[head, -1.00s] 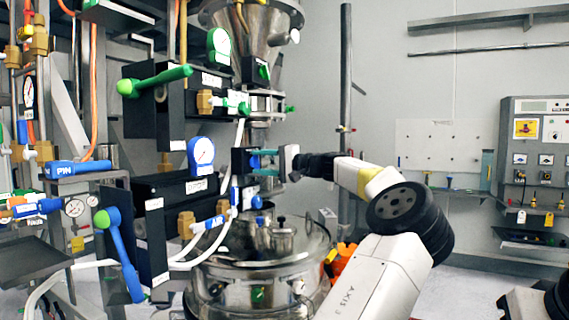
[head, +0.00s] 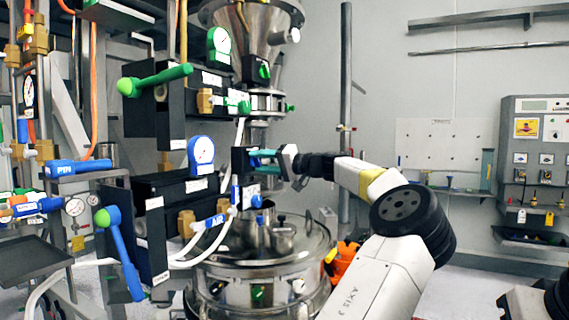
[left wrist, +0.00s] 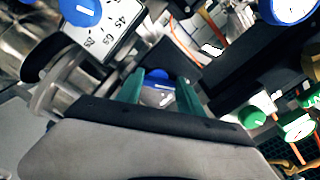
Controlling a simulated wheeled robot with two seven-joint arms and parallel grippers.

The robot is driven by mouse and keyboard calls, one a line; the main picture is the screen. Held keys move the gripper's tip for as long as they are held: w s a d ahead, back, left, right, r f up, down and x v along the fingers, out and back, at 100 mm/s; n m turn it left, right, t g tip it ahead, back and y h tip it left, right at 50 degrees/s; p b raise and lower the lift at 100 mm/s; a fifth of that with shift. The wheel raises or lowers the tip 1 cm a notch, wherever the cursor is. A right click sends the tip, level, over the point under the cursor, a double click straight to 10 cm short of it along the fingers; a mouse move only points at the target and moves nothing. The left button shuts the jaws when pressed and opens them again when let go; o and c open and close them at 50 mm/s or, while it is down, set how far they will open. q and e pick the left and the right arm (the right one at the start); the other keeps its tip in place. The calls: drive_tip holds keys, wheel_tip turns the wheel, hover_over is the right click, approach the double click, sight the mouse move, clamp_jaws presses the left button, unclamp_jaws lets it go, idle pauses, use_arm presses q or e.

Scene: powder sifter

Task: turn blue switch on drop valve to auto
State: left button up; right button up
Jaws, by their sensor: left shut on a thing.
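My left gripper (head: 264,158) has teal fingers and reaches in from the right to a small black box (head: 240,160) on the valve rack. In the left wrist view, the fingers (left wrist: 161,92) are shut on a blue switch (left wrist: 158,76), with one finger on each side. A pale label with unreadable marks shows between the fingers. The fingers hide most of the switch in the head view, and its setting cannot be read. My right gripper is not in view.
Just below is a white dial plate with a blue knob (head: 257,201), also in the left wrist view (left wrist: 80,10). A blue gauge (head: 201,150) and a green-handled valve (head: 155,80) are to the left. A steel vessel (head: 262,262) stands below.

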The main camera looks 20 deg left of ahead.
use_arm(q)
drive_tip(key=shift+f, duration=0.1)
drive_tip(key=o, duration=1.4)
drive_tip(key=d, duration=0.7)
drive_tip(key=shift+s+d, duration=0.35)
drive_tip(key=shift+d, duration=0.05)
drive_tip(key=shift+d, duration=0.1)
